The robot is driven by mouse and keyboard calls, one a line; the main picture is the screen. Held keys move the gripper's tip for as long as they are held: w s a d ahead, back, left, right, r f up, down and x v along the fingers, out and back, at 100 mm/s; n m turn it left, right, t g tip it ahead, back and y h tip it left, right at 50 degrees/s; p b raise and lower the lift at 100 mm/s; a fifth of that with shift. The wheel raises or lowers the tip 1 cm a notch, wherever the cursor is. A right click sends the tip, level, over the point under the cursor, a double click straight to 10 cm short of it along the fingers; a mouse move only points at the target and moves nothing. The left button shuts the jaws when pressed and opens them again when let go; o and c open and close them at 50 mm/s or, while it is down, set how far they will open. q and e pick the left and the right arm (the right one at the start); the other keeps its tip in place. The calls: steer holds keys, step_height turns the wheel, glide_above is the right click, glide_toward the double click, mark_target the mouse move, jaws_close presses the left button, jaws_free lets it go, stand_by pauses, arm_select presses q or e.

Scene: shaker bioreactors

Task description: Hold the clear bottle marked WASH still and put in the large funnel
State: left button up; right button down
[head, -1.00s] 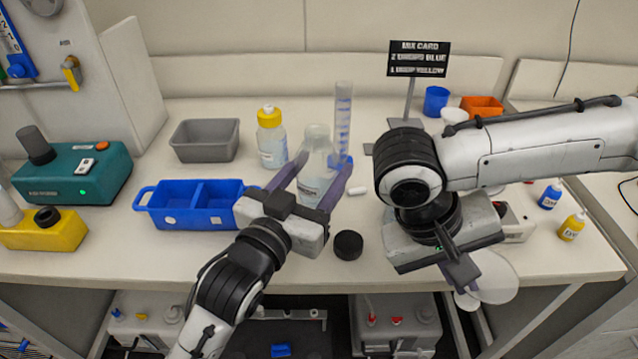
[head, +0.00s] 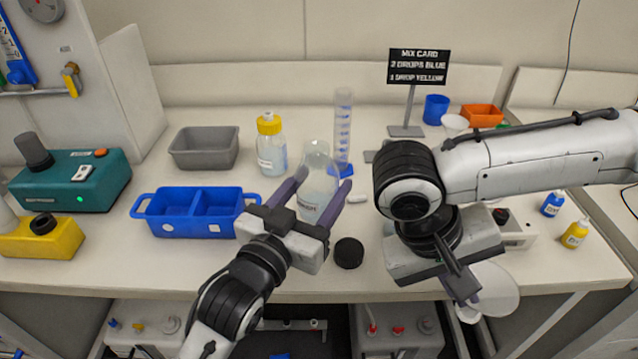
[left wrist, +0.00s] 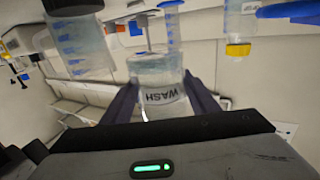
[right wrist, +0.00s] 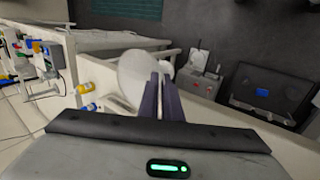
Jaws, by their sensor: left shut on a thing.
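The clear bottle marked WASH (head: 317,177) stands on the bench near its middle, with no cap visible on top. Its label shows in the left wrist view (left wrist: 160,97). My left gripper (head: 324,190) is shut around the bottle, one finger on each side. The large funnel (head: 497,288) is pale and translucent, at the bench's front edge on the right. My right gripper (head: 470,298) is beside it. In the right wrist view the fingers (right wrist: 165,95) are close together at the funnel (right wrist: 134,75) and appear shut on it. The exact contact is hidden.
A graduated cylinder (head: 343,125) and a yellow-capped bottle (head: 271,145) stand close behind the WASH bottle. A blue divided tray (head: 187,205) is to the left. A black cap (head: 348,253) lies just right of my left gripper. The mix card (head: 418,66) stands behind.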

arm_select(q)
steer(key=shift+f+b, duration=2.2)
steer(key=shift+f, duration=1.65)
steer(key=o, duration=1.8)
steer(key=shift+c, duration=0.2)
steer(key=shift+f, duration=0.1)
steer(key=c, duration=1.9)
steer(key=shift+o, duration=0.2)
